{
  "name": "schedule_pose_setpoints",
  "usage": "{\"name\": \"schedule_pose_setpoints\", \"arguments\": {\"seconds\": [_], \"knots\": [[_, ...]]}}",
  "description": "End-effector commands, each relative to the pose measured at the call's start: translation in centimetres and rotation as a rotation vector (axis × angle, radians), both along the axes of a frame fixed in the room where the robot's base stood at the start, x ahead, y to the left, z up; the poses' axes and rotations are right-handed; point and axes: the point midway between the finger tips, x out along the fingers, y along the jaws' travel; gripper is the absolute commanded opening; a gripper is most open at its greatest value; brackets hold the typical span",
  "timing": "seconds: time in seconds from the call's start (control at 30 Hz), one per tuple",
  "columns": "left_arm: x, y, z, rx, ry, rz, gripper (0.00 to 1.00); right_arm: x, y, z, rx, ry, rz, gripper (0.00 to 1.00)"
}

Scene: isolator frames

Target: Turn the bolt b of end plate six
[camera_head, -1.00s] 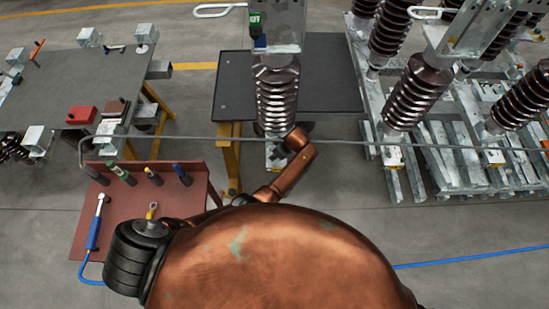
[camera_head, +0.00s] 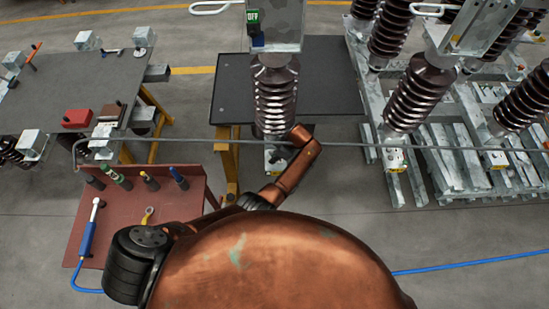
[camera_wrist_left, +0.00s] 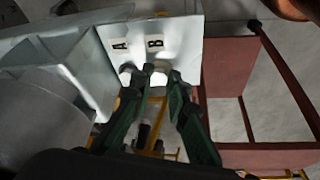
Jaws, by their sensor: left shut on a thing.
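The pale end plate (camera_wrist_left: 185,40) with labels A and B shows in the left wrist view. Two bolt heads sit below the labels, and bolt b (camera_wrist_left: 158,79) is under the B. My left gripper's green fingers (camera_wrist_left: 159,70) are on either side of bolt b and closed on it; they partly cover it. The bolt under the A (camera_wrist_left: 126,70) is just left of the fingers. In the head view a plate (camera_head: 277,156) shows below the dark ribbed insulator (camera_head: 276,95); my copper left arm reaches up beside it, and its fingers cannot be made out. My right gripper is not in view.
A red-brown tool table (camera_head: 130,205) with several upright tools and a blue-handled wrench (camera_head: 90,232) stands at left. A grey rod (camera_head: 220,139) runs across in front of the insulator. More insulators (camera_head: 418,95) stand on metal frames at right. Open floor lies at lower right.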

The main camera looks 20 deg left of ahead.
Motion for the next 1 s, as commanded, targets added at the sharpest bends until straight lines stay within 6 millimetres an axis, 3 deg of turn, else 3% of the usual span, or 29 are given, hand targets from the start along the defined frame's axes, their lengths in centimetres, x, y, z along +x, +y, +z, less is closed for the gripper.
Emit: {"name": "schedule_pose_setpoints", "arguments": {"seconds": [0.03,0.07,0.17,0.63,1.0], "knots": [[0.1,0.3,0.1,0.006,-0.003,0.001,0.00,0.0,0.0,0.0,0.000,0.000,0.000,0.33],[0.1,0.3,0.1,0.006,-0.003,0.001,0.17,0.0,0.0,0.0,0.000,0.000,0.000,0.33],[0.1,0.3,0.1,0.005,-0.003,0.000,0.23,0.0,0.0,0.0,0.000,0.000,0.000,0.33],[0.0,0.1,0.1,0.002,0.000,-0.022,0.23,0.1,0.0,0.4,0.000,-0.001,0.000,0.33],[-0.5,0.4,0.6,0.004,0.001,-0.379,0.23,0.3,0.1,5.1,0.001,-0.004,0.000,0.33]]}}
